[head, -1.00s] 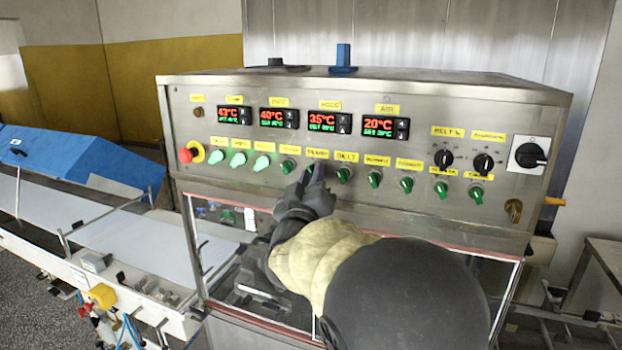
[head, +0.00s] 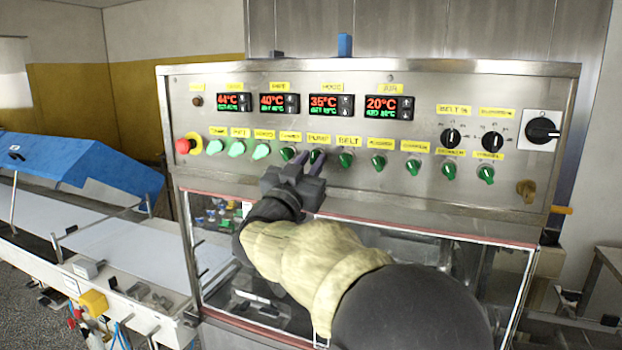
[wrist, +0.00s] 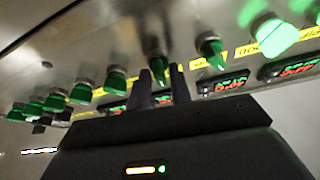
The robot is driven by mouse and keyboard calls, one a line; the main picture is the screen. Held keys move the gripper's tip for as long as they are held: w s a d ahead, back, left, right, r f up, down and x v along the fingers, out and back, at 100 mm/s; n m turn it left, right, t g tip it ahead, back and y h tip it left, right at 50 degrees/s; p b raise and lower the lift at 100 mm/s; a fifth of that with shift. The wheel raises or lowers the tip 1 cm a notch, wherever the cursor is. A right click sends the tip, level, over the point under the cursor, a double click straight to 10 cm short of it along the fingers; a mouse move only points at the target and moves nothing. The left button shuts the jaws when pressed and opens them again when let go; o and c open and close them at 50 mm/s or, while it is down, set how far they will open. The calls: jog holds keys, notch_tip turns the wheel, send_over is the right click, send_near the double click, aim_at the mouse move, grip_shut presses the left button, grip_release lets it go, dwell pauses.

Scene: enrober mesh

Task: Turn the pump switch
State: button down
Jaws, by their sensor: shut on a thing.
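The pump switch (head: 316,156) is a small green knob under the yellow PUMP label (head: 318,138), in the lower row of the steel control panel. My gripper (head: 309,159) reaches up to it from below, its fingers shut on the knob. In the wrist view, the pump switch (wrist: 159,70) shows between the two dark fingertips (wrist: 161,73). The fingers partly cover the knob in the head view, so its exact angle is hard to tell.
Similar green knobs stand close on both sides, including the belt switch (head: 345,159). A red emergency button (head: 184,146) is at the panel's left, black dials (head: 450,138) at its right. A glass-fronted cabinet (head: 420,255) lies below, a conveyor (head: 120,250) at left.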

jog(key=shift+a+m+g+h+b, duration=0.1)
jog(key=shift+m+g+h+b, duration=0.55)
jog(key=shift+m, duration=1)
jog(key=shift+m+g+h+b, duration=0.45)
jog(key=shift+m+h, duration=0.3)
jog(key=shift+m, duration=0.9)
jog(key=c, duration=1.5)
grip_release()
jog(key=b+v, duration=0.5)
jog(key=v, duration=1.2)
jog(key=shift+s+f, duration=0.1)
jog(key=shift+s, duration=0.05)
